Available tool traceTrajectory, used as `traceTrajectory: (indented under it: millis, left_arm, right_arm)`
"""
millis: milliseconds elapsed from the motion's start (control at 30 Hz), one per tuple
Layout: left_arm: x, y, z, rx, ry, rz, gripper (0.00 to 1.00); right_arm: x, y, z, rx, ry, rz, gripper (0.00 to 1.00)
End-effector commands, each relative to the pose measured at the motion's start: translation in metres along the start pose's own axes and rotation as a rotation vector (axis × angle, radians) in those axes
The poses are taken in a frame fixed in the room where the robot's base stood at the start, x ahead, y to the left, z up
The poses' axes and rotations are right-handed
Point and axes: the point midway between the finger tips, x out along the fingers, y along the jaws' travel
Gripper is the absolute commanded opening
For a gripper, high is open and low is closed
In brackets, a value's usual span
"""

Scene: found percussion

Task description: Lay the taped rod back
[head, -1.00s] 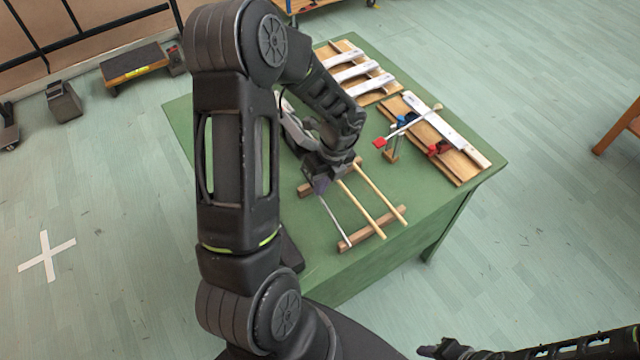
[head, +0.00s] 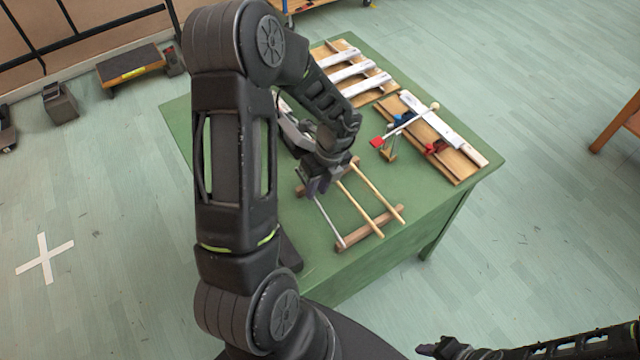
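A rack of two wooden bars stands on the green table (head: 240,200); its near bar (head: 372,228) is in clear view. A thin grey rod (head: 328,222) lies at the rack's left side, its near end at the near bar. Two pale wooden rods (head: 360,208) lie to its right. My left gripper (head: 317,189) points down at the grey rod's far end, and its fingers hide that end and any tape there. I cannot tell whether they touch or grip it. My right gripper (head: 428,350) is low at the bottom edge, away from the table; its fingers are unclear.
A mallet with a red head (head: 377,142) rests across a small wooden stand right of the rack. Boards with white bars (head: 360,72) and a board with a metal bar (head: 435,125) lie at the back. The table's front right is bare.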

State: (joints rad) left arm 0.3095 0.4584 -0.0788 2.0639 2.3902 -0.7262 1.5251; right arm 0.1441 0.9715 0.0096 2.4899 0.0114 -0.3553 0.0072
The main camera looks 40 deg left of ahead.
Motion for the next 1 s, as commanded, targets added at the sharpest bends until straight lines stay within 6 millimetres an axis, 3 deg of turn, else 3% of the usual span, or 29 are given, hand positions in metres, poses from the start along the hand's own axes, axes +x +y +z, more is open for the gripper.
traceTrajectory:
  millis: [367, 667, 800, 1000]
  left_arm:
    - [-0.008, -0.001, 0.002, -0.001, -0.003, -0.006, 0.23]
    - [-0.054, 0.007, 0.006, -0.001, -0.003, -0.005, 0.23]
    - [-0.076, 0.011, 0.009, -0.002, -0.006, -0.009, 0.23]
    - [-0.093, -0.031, 0.005, 0.354, -0.170, -0.009, 0.23]
  right_arm:
    - [0.003, 0.001, 0.000, 0.000, 0.000, 0.000, 0.36]
    - [-0.040, -0.015, 0.001, 0.000, 0.000, 0.000, 0.36]
    - [-0.035, -0.013, 0.001, 0.000, 0.000, 0.000, 0.36]
    - [-0.024, -0.009, 0.001, 0.000, 0.000, 0.000, 0.36]
